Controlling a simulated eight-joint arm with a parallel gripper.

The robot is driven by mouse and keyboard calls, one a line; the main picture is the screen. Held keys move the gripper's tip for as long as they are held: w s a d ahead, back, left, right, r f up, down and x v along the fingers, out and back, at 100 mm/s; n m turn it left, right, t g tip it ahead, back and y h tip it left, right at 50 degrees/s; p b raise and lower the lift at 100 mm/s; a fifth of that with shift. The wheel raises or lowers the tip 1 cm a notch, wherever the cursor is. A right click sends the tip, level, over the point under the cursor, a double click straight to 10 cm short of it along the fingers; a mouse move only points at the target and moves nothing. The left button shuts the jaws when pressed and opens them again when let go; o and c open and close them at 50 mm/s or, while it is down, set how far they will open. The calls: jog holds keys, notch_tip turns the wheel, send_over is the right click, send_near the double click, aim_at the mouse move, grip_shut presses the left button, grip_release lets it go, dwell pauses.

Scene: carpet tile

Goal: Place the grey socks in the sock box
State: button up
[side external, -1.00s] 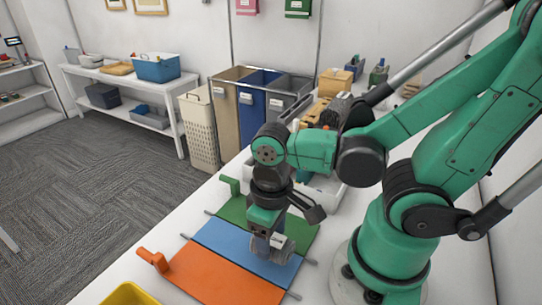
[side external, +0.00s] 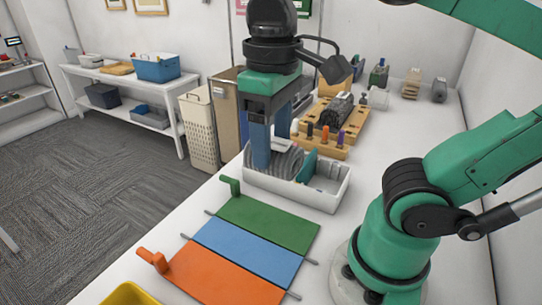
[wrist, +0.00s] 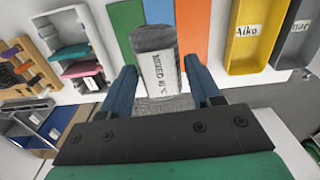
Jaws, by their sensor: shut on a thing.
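The grey socks are a rolled bundle with a white printed label (wrist: 157,66), clasped between the blue fingers of my gripper (wrist: 158,78) in the wrist view. In the side view, my gripper (side external: 271,155) points down, and the ribbed grey roll (side external: 289,160) shows at its fingertips. A white divided box (side external: 310,196), which looks like the sock box, lies behind it in that picture. In the wrist view, this box (wrist: 102,58) is left of the fingers, with teal and pink parts inside. The socks seem raised above table level; their exact height is unclear.
A folding board with green (side external: 268,224), blue and orange panels lies in front of the box. A wooden peg rack (side external: 322,148) stands behind it. Tall laundry bins (side external: 199,130) stand beyond the table edge. A yellow tray (wrist: 258,35) is at right in the wrist view.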

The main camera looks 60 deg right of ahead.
jog(key=shift+w+d+r, duration=0.15)
jog(key=shift+d+r, duration=0.1)
jog(key=shift+r, duration=0.1)
jog(key=w+d+m, duration=0.2)
jog(key=d+m, duration=0.8)
jog(key=m, duration=0.8)
send_over(327, 171)
jog(key=s+a, duration=0.1)
jog(key=a, duration=0.4)
jog(key=f, duration=2)
jog(key=shift+s+a, duration=0.15)
jog(key=shift+a, duration=0.05)
jog(key=o, duration=1)
jog(key=shift+f, duration=0.1)
